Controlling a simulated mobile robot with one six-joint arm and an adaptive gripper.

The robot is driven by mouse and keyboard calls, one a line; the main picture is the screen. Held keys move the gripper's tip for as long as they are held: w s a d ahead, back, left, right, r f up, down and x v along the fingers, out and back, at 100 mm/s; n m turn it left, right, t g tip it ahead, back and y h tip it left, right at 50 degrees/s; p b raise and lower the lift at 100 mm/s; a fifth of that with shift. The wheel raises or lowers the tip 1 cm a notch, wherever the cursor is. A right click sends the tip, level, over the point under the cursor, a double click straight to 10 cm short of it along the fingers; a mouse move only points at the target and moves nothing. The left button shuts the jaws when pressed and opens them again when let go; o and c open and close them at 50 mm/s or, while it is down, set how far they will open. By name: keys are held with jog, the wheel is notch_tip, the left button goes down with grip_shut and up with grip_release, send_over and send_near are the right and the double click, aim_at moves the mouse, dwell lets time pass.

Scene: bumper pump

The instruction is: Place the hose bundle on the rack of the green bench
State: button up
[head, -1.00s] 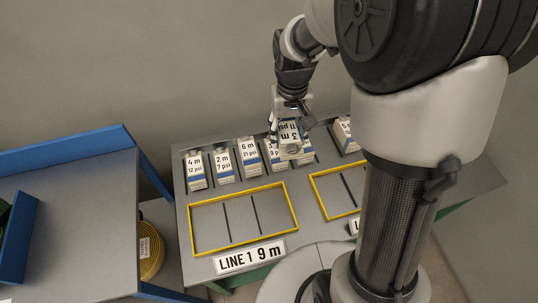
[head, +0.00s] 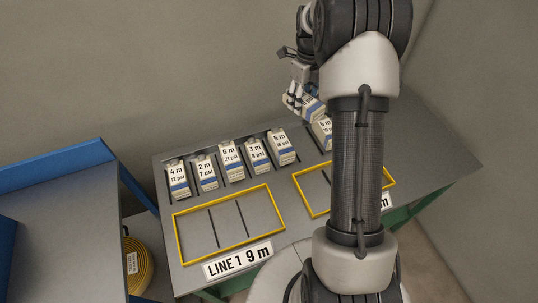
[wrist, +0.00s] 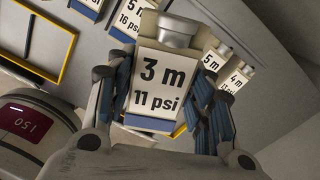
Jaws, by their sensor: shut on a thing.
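A yellow coiled hose bundle (head: 140,265) with a white label sits low beside the blue-edged bench at the left in the head view, partly hidden. The green bench (head: 435,150) has a grey top and green legs, with a row of labelled blocks at its back. My gripper (head: 296,96) is above the back of this bench, shut on a white block (head: 310,106), held tilted. In the wrist view the block (wrist: 158,75) reads "3 m 11 psi" and sits between my two fingers.
Labelled blocks, such as "4 m 12 psi" (head: 178,180) and "5 m 16 psi" (head: 282,148), stand in the back row. Two yellow frames (head: 180,240) lie in front and look empty where visible. My arm hides part of the right frame. A "LINE 1 9 m" plate (head: 238,262) is at the front.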

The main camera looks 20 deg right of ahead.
aim_at(303, 144)
jog(key=d+f+m+b, duration=0.1)
jog(key=f, duration=0.6)
jog(key=d+f+m+b, duration=0.1)
jog(key=f+b, duration=0.1)
jog(key=f, duration=0.4)
jog(key=d+f+m+b, duration=0.1)
jog(key=f+m+b, duration=0.1)
jog(key=f, duration=0.5)
jog(key=shift+w+d+f, duration=0.1)
jog(key=shift+d+f, duration=0.05)
jog(key=shift+f, duration=0.15)
jog(key=shift+f, duration=0.1)
jog(key=o, duration=1.3)
